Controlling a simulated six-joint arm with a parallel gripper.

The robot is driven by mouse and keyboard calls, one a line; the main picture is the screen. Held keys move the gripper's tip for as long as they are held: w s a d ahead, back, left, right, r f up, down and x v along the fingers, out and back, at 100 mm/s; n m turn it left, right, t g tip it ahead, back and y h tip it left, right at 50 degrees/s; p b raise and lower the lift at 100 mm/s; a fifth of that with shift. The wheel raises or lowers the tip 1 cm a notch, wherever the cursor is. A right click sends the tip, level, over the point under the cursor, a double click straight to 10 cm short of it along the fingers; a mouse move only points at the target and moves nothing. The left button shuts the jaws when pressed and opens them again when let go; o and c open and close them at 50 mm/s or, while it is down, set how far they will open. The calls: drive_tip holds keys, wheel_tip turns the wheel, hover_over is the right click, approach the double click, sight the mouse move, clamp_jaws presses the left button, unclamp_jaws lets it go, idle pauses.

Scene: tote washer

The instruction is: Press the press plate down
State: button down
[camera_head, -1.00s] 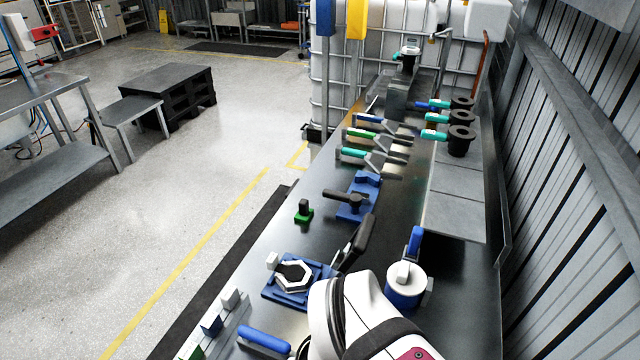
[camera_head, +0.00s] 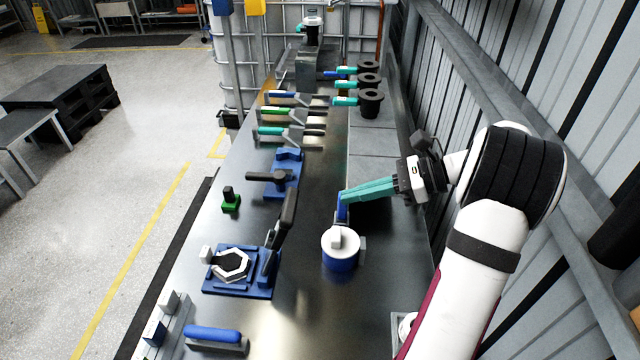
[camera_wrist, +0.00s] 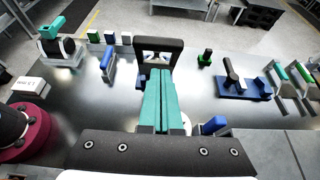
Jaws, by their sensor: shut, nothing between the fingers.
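A blue fixture (camera_head: 212,283) with a pale hexagonal ring (camera_head: 232,266) and a tilted-up black lever (camera_head: 285,220) stands on the steel bench. I cannot tell for certain which part is the press plate. In the wrist view a black looped frame (camera_wrist: 177,45) stands up just beyond my fingertips. My gripper (camera_head: 343,195) has teal fingers, shut and empty, pointing left above the bench, to the right of the fixture. In the wrist view the gripper (camera_wrist: 158,73) partly hides the area behind it.
A blue clamp fixture (camera_head: 287,180) with a black handle and a green block with a black knob (camera_head: 230,200) stand farther along. Several teal-handled tools and black cups (camera_head: 370,103) lie beyond. A blue-handled tool (camera_head: 215,334) lies nearer. A ribbed wall bounds the right.

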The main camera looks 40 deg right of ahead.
drive_tip(key=x, duration=0.8)
drive_tip(key=shift+w+a, duration=0.1)
drive_tip(key=shift+a, duration=0.1)
